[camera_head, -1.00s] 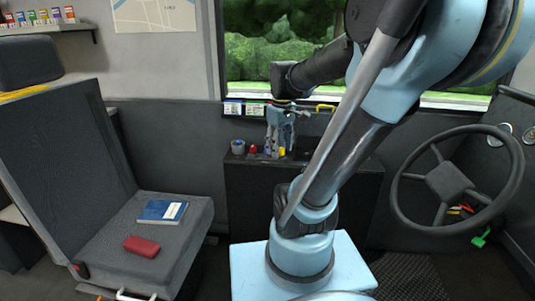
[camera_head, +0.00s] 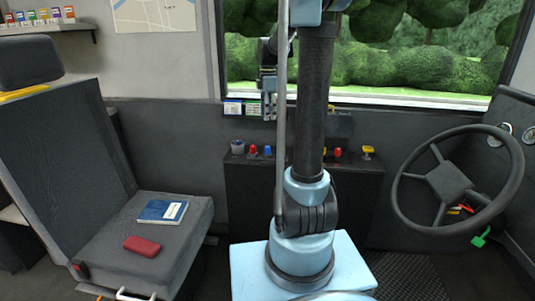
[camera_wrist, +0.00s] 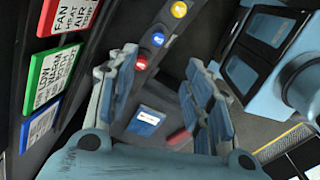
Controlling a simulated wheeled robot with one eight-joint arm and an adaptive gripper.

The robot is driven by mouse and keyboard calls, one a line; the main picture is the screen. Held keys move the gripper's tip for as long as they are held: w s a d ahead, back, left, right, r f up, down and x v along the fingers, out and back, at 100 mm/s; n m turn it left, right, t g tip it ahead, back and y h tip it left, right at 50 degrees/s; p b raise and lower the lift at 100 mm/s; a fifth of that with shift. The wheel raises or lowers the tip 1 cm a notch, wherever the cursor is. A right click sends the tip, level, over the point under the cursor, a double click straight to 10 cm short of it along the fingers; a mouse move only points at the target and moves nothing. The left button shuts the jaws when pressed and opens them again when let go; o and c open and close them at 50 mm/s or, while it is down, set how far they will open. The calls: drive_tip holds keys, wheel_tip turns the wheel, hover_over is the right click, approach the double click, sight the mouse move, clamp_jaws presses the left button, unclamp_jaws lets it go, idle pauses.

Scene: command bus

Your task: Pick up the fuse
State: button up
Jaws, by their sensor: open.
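No thing is clearly recognisable as the fuse. Small coloured parts stand on the dark console (camera_head: 250,185): a red one (camera_head: 253,150), a blue one (camera_head: 267,151), another red one (camera_head: 337,154) and a yellow one (camera_head: 368,151). My arm hides the console's middle. My gripper (camera_head: 269,117) hangs fingers down above the console's left part, by the window's lower edge. Its fingers are apart and nothing is between them in the wrist view (camera_wrist: 160,78).
Labelled panels (camera_head: 234,108) sit close behind my gripper. A steering wheel (camera_head: 457,180) stands at right. A seat (camera_head: 185,225) at left bears a blue book (camera_head: 160,211) and a red case (camera_head: 142,246). A shelf at upper left holds several coloured items (camera_head: 40,17).

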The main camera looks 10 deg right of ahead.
sight(267, 147)
wheel_tip(267, 147, down, 17)
drive_tip(key=shift+w+a+f, duration=0.1)
drive_tip(key=shift+w+f, duration=0.05)
drive_tip(key=shift+f, duration=0.05)
idle(0.7)
drive_tip(key=c, duration=0.9)
